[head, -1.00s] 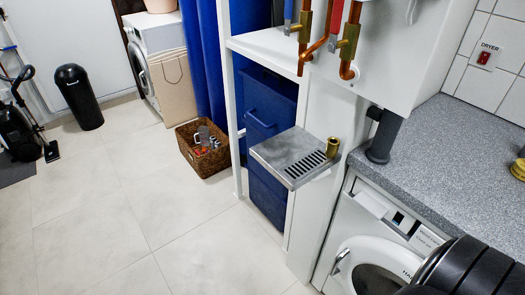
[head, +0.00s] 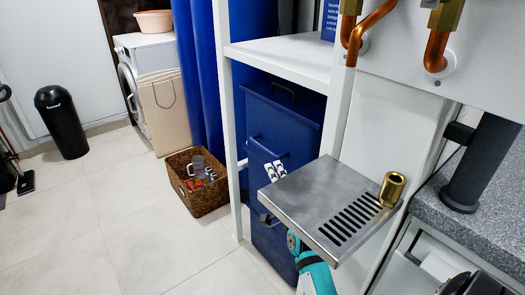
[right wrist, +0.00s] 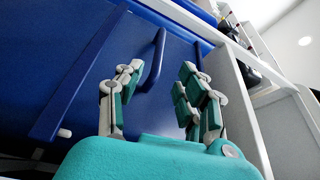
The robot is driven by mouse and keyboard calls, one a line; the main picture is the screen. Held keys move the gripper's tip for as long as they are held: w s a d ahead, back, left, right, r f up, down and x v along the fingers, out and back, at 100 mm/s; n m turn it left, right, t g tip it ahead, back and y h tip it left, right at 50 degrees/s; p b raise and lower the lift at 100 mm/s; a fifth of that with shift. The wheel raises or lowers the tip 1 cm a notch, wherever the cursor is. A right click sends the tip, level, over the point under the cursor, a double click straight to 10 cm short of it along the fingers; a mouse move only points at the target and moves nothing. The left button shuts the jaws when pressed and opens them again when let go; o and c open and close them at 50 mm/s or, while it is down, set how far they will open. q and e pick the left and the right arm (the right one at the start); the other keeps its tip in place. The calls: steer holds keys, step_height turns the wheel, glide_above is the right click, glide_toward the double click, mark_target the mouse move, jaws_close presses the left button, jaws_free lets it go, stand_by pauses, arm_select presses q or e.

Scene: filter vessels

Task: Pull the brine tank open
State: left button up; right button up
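The brine tank (head: 300,130) looks like a dark blue cabinet front under the white shelf, with a bar handle (head: 256,147) on its face. The handle also shows in the right wrist view (right wrist: 155,62). My right gripper (head: 275,170) is at the blue front, close to the handle's right end; its teal arm rises from below and is partly hidden by the metal tray. In the right wrist view my right gripper (right wrist: 161,75) has its fingers spread, with the handle showing between them. I cannot tell whether they touch it. My left gripper is not in view.
The metal drip tray (head: 310,205) with a brass fitting (head: 392,188) juts out over my right arm. A white shelf post (head: 227,130) stands left of the tank. A wicker basket (head: 205,198) sits on the floor beyond.

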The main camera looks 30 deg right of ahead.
mark_target(262, 147)
steer(key=b+x, duration=0.2)
steer(key=x, duration=1)
steer(key=shift+w+f, duration=0.1)
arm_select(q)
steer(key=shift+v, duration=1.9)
arm_select(e)
steer(key=shift+w+d, duration=0.2)
steer(key=shift+w, duration=0.45)
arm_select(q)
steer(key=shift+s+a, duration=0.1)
arm_select(e)
steer(key=shift+c, duration=0.3)
jaws_close()
